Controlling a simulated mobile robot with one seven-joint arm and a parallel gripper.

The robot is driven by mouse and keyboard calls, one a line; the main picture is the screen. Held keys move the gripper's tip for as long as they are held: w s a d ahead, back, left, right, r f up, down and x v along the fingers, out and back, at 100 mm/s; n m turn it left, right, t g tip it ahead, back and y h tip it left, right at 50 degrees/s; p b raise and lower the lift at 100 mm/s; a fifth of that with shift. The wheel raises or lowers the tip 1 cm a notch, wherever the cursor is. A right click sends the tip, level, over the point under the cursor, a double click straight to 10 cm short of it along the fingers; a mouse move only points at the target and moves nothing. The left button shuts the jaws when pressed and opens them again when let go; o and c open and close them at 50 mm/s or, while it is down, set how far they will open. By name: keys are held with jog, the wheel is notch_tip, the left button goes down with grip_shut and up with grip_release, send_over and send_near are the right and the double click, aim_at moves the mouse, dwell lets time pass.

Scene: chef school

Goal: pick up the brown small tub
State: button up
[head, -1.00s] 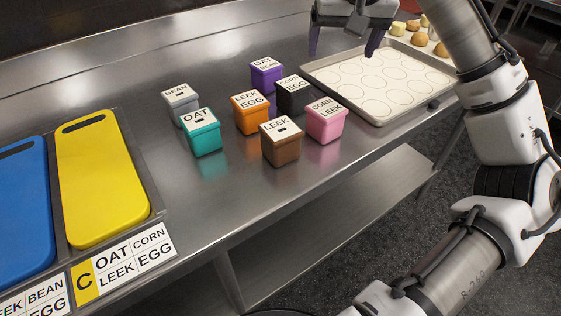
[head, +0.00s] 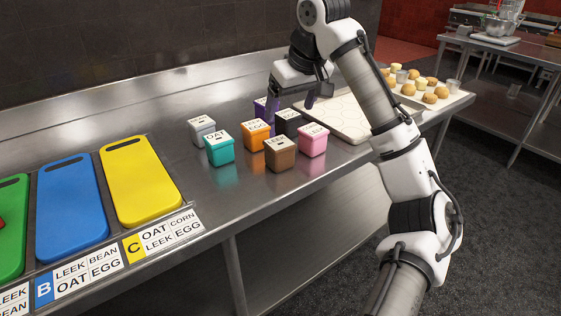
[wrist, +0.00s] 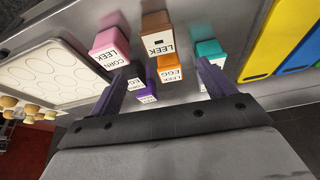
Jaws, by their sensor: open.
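The brown small tub (head: 280,158) stands upright on the steel counter at the front of a cluster of tubs. Its white lid reads LEEK in the wrist view, where the tub (wrist: 156,24) is at top centre, beyond the fingertips. My gripper (head: 291,104) is open and empty, above the back of the cluster near the purple and black tubs, behind the brown one. In the wrist view, its two purple fingers (wrist: 160,72) are spread wide with the orange, purple and black tubs between or below them.
Close around the brown tub are the orange tub (head: 256,134), pink tub (head: 313,143), teal tub (head: 219,151) and black tub (head: 287,126). A grey tub (head: 202,131) is farther left. A baking tray (head: 345,122) lies right; cutting boards are left. The counter's front edge is near.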

aim_at(280, 143)
jog(key=x, duration=0.8)
jog(key=shift+a+f+p, duration=0.1)
jog(key=shift+f+p, duration=0.15)
jog(key=shift+p, duration=0.1)
jog(key=shift+p+x, duration=0.55)
jog(key=shift+x, duration=2.2)
jog(key=shift+s+f, duration=0.1)
jog(key=shift+s, duration=0.05)
jog(key=c, duration=1.2)
